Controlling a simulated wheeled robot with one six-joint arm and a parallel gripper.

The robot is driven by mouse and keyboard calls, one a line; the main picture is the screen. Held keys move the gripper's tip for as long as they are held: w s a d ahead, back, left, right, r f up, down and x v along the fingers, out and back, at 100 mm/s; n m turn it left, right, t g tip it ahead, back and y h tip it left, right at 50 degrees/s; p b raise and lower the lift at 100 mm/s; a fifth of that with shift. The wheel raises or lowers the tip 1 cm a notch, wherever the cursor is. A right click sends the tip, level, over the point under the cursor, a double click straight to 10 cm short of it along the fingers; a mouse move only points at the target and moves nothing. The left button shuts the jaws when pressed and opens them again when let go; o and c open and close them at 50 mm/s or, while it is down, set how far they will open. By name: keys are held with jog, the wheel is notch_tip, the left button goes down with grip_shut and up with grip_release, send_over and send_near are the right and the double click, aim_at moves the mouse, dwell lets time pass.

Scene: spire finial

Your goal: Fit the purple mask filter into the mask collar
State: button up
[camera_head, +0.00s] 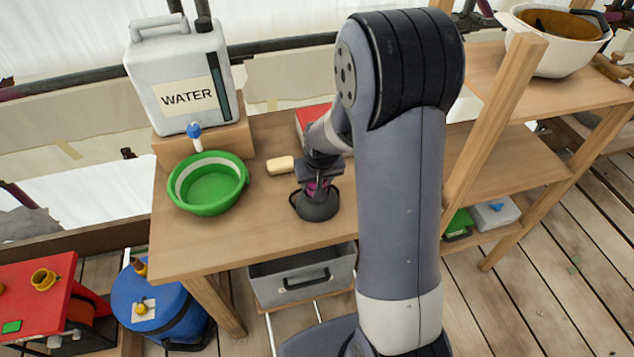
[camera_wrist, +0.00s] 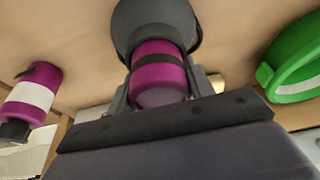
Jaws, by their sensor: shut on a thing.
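The purple mask filter (camera_wrist: 160,82) with a dark band is between the fingers of my gripper (camera_wrist: 158,68), which is shut on it. The dark grey mask collar (camera_wrist: 155,18) is directly beyond the filter in the wrist view. The filter's far end meets or enters the collar; I cannot tell how deep it sits. In the head view, my gripper (camera_head: 318,178) points down over the dark mask (camera_head: 316,207) on the wooden table, with a bit of purple filter (camera_head: 317,188) showing between them.
A green basin (camera_head: 208,184), a soap-like bar (camera_head: 280,165) and a white water container (camera_head: 182,80) are left of the mask. A red box (camera_head: 312,117) is behind my arm. Another purple cylinder with a white band (camera_wrist: 30,94) shows in the wrist view. The table's front left is clear.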

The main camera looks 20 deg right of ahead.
jog(key=shift+s+f, duration=0.45)
jog(key=shift+f, duration=0.5)
jog(key=shift+s+f+b, duration=0.25)
jog(key=shift+f+b, duration=0.2)
jog(key=shift+b, duration=0.4)
jog(key=shift+f, duration=0.1)
jog(key=o, duration=0.9)
jog(key=shift+w+r+p, duration=0.2)
jog(key=shift+r+p, duration=0.35)
jog(key=shift+r, duration=0.25)
jog(key=shift+o, duration=0.3)
jog(key=w+v, duration=0.1)
jog(key=v, duration=1)
jog(key=shift+r, duration=0.5)
